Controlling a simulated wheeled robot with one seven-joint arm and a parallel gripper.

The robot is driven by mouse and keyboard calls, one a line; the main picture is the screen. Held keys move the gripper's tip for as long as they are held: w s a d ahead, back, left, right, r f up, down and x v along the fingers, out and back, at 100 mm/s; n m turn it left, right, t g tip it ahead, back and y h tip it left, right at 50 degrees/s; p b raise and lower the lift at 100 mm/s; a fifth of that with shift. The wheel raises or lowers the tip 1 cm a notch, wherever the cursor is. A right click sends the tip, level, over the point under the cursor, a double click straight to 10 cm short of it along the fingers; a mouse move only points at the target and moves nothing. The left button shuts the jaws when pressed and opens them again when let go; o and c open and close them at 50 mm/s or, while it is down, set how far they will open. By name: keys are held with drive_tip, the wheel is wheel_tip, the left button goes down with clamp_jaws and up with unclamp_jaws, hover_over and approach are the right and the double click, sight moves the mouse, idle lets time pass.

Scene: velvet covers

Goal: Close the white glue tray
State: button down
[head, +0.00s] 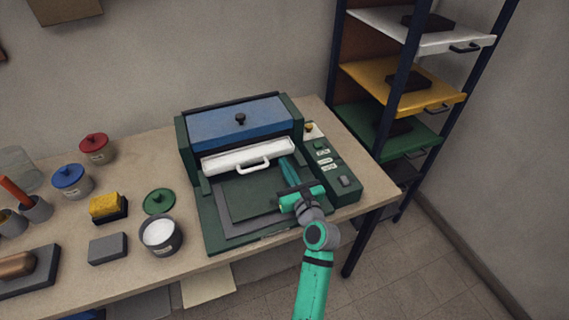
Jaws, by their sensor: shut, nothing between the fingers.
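The white glue tray (225,158) is a long white piece with a white bar handle on its front. It sits in the front of a dark green machine (186,150), under a blue lid (215,124) with a dark knob. It seems to stick out a little; how far, I cannot tell. My gripper (284,161) is shut and empty. Its fingers point away from me, just in front of the tray's right end and to the right of the handle. Whether they touch the tray is unclear.
A control panel (333,167) stands right of my gripper. A flat dark green bed (248,196) lies in front of the tray. A shelf rack (403,90) stands at the right.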

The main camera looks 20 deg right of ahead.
drive_tip(key=s, duration=0.7)
drive_tip(key=s+d, duration=0.1)
drive_tip(key=s, duration=0.3)
drive_tip(key=shift+s, duration=0.25)
drive_tip(key=shift+w+a, duration=0.1)
